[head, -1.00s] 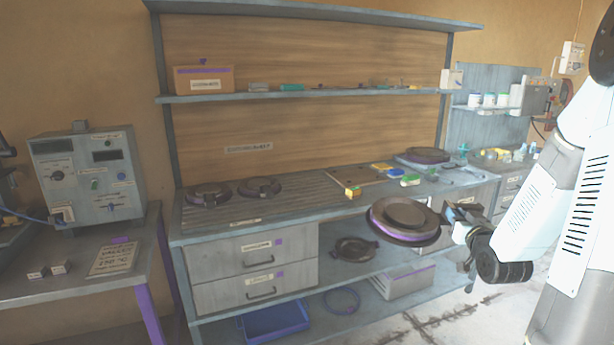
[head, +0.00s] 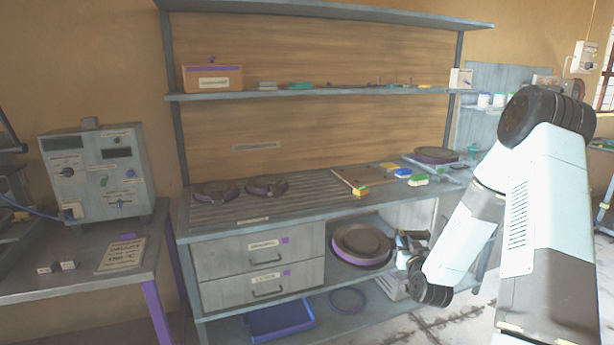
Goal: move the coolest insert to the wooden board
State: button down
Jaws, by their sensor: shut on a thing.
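My gripper (head: 398,246) is shut on the edge of a dark brown round insert (head: 362,243) with a purple lower rim. The insert is held roughly level in front of the bench, beside the drawers and below the bench top. Two smaller dark round inserts lie on the slatted left part of the bench top, one at left (head: 214,191) and one beside it (head: 265,187). Another round insert with a purple rim (head: 437,155) lies at the back right. The wooden board (head: 368,174) appears flat on the bench top, right of the slats. I cannot read any temperatures.
Small yellow, blue and green blocks (head: 403,173) lie beside the board. A control box (head: 97,168) stands on the left table. A blue tray (head: 278,321) and a purple ring (head: 347,300) lie on the bottom shelf.

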aim_at(378, 264)
jog(key=a+f, duration=0.5)
jog(key=w+a+f, duration=0.1)
jog(key=a+f, duration=0.1)
jog(key=f, duration=0.1)
jog(key=shift+a+f, duration=0.25)
jog(key=s+f, duration=0.6)
jog(key=f, duration=0.1)
jog(key=shift+f, duration=0.25)
jog(key=shift+w+a, duration=0.1)
jog(key=shift+a, duration=0.05)
